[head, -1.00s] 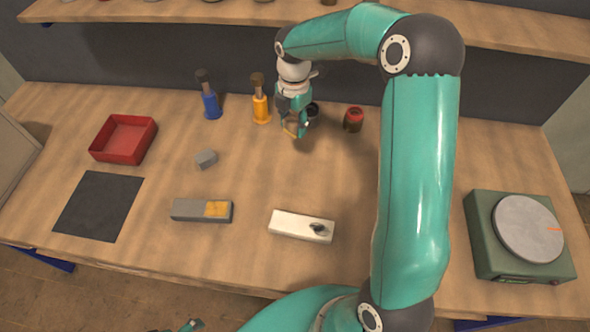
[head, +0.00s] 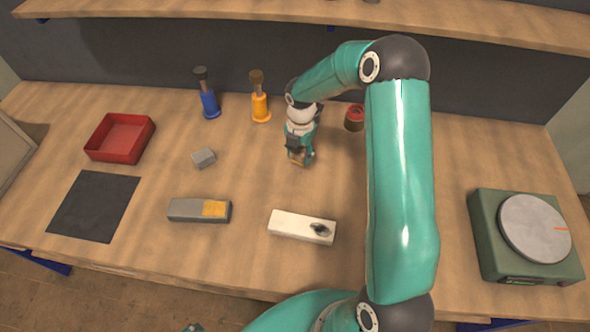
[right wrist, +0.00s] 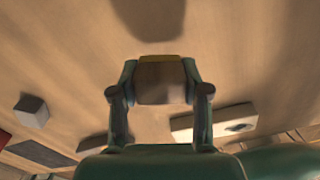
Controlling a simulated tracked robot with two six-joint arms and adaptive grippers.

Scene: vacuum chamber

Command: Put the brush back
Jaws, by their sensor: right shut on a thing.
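My right gripper (head: 299,158) is above the middle of the table, below and to the right of the orange holder in the head view. It is shut on a small brown thing with a yellow edge, which I take to be the brush (right wrist: 160,82). In the right wrist view the brush sits between the two fingers. Its far parts are hidden. My left gripper cannot be made out.
A red-topped jar (head: 354,117) stands right of the gripper. A white block (head: 290,224), a grey-yellow block (head: 185,210), a small grey block (head: 203,158), a red tray (head: 93,146) and a dark mat (head: 95,207) lie around. A green turntable device (head: 484,235) is at right.

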